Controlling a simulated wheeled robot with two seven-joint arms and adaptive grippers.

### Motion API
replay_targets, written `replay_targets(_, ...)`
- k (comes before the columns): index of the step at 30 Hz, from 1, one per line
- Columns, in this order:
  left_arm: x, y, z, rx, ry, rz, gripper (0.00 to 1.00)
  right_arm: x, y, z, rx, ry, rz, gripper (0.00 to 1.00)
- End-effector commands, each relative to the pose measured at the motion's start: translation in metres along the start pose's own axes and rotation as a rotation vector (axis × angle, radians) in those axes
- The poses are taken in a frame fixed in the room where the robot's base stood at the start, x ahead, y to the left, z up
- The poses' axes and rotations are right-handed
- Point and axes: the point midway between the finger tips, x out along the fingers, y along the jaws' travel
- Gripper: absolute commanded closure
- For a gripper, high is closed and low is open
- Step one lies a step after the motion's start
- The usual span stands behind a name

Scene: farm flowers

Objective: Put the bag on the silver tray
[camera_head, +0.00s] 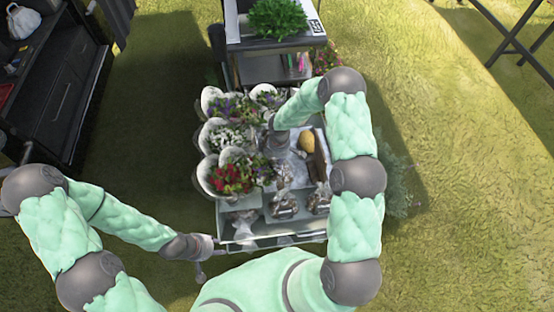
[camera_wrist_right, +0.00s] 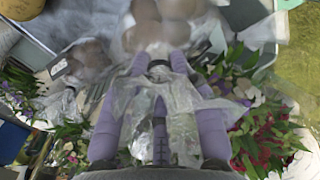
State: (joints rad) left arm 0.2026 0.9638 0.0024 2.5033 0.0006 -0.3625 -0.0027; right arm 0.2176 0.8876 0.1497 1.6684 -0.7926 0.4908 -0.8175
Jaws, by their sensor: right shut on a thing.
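My right gripper (camera_wrist_right: 160,68) is shut on a clear plastic bag (camera_wrist_right: 150,98) with brown round contents in the right wrist view. In the head view, the right gripper (camera_head: 276,148) is over the cart, between the flowers and a pale grey tray (camera_head: 299,172). That tray, likely the silver one, holds a yellow loaf-like item and a long brown one. The arm partly hides it. I cannot tell whether the held bag touches anything. My left gripper (camera_head: 203,247) is at the cart's near left handle; its fingers are too small to read.
Wrapped bouquets (camera_head: 230,178) fill the cart's left side. Several other clear bags (camera_head: 285,206) lie along its near part. A table with a green plant (camera_head: 277,18) stands behind the cart. A dark cabinet (camera_head: 55,85) is at left.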

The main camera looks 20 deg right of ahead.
Motion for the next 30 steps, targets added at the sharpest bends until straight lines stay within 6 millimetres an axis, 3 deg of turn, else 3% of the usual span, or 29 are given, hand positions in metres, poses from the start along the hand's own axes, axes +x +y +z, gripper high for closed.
replay_targets(2,0.004,-0.002,0.0,0.0,0.0,0.0,0.6,0.009,0.015,-0.001,0.002,0.001,0.003,1.0)
replay_targets(12,0.018,-0.006,-0.001,0.0,0.0,0.0,0.6,0.051,0.05,-0.002,0.0,0.0,0.003,1.0)
replay_targets(20,0.02,-0.007,-0.001,0.0,0.0,0.0,0.6,0.059,0.058,-0.002,0.001,0.001,0.004,1.0)
replay_targets(30,0.034,-0.012,-0.001,0.0,0.0,0.0,0.6,0.095,0.061,-0.002,0.0,0.001,0.002,1.0)
